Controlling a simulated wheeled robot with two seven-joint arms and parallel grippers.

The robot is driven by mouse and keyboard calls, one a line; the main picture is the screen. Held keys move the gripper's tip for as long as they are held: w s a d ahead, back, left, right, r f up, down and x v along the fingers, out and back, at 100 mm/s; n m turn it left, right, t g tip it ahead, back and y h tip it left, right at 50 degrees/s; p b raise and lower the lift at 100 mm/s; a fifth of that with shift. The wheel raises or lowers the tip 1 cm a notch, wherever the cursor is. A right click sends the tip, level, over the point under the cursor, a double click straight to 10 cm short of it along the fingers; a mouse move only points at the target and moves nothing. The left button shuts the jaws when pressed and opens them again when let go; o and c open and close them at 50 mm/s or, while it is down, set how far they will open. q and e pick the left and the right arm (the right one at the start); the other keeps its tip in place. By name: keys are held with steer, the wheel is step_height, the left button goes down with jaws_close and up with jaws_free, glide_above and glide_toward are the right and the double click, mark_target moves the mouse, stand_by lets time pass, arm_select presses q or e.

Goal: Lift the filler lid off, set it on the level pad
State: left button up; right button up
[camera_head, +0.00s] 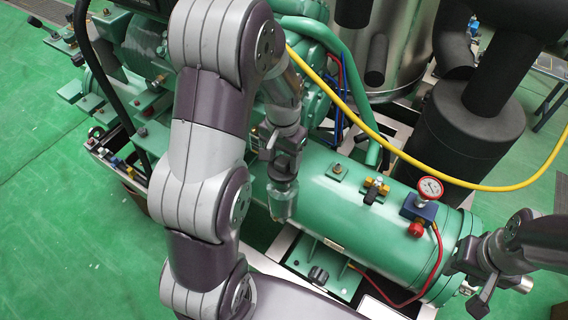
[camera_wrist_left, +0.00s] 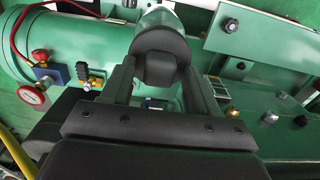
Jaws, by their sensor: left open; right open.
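In the left wrist view a dark round cap with a raised grip, which looks like the filler lid (camera_wrist_left: 160,66), sits on a pale neck (camera_wrist_left: 158,20). My left gripper (camera_wrist_left: 161,88) is open, with one finger on each side of the cap; contact cannot be told. My right gripper (camera_head: 474,277) is open and empty by the right end of the green tank (camera_head: 365,218). I cannot tell for certain which surface is the level pad.
A green plate (camera_head: 340,272) with a black knob (camera_head: 318,275) lies in front of the tank. A pressure gauge (camera_head: 430,188) on a blue block (camera_head: 418,209) and a brass valve (camera_head: 376,186) stand on the tank. A yellow hose (camera_head: 400,153) arcs behind them.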

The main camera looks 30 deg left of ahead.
mark_target(283, 160)
arm_select(q)
steer(key=shift+s+d+r, duration=0.1)
steer(key=shift+s+r, duration=0.1)
steer(key=shift+s, duration=0.2)
steer(key=shift+w+f, duration=0.15)
steer(key=shift+w, duration=0.1)
steer(key=shift+p, duration=0.4)
steer(key=shift+s, duration=0.15)
arm_select(e)
steer(key=shift+s+d+r, duration=0.1)
steer(key=shift+s+r, duration=0.25)
steer(key=shift+r, duration=0.05)
arm_select(q)
jaws_close()
steer(key=shift+r+p, duration=0.35)
steer(key=shift+r, duration=0.1)
arm_select(e)
steer(key=shift+w+r, duration=0.1)
steer(key=shift+r, duration=0.25)
arm_select(q)
steer(key=shift+r+p, duration=1.9)
steer(key=shift+r, duration=0.15)
arm_select(e)
step_height(283, 160, up, 4)
steer(key=shift+f, duration=0.1)
